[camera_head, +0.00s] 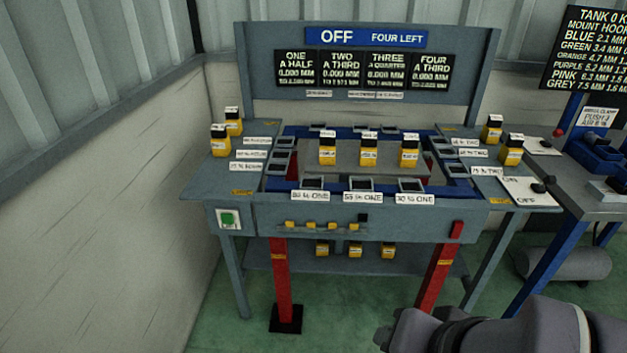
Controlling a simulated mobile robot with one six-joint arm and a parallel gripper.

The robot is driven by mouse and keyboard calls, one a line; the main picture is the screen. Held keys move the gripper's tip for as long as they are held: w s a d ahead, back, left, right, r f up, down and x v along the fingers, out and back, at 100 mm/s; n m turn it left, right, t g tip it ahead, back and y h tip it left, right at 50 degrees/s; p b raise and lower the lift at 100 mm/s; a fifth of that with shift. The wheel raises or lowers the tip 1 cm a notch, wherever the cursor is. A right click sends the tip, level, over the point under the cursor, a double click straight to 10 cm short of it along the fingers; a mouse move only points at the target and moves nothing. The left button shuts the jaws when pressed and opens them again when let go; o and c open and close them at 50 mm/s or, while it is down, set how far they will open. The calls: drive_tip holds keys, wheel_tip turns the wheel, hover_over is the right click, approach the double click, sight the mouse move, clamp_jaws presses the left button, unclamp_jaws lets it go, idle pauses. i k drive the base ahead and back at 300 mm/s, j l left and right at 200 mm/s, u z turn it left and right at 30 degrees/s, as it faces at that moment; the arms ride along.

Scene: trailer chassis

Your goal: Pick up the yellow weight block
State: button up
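Several yellow weight blocks with dark tops and white labels are in view. Three stand on the raised middle plate of the grey bench, at the left (327,149), centre (369,151) and right (409,151). Two stand on the bench's left wing (220,141) and two on its right wing (511,151). Three more sit on the lower shelf (355,250). Which block the task means cannot be told. Part of my grey arm shows at the lower right, in front of the bench and apart from every block. No gripper fingers can be made out.
The bench (360,225) has a blue frame with dark square pads and percentage labels. A sign board (365,65) reading OFF stands behind. Red legs (282,285) stand at the front. Another bench (600,200) is close at right, a wall at left. Green floor is clear at lower left.

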sight(327, 138)
drive_tip(key=i+j+u, duration=0.25)
drive_tip(key=i, duration=0.75)
drive_tip(key=i+u, duration=0.3)
drive_tip(key=i, duration=0.75)
drive_tip(key=l, duration=0.1)
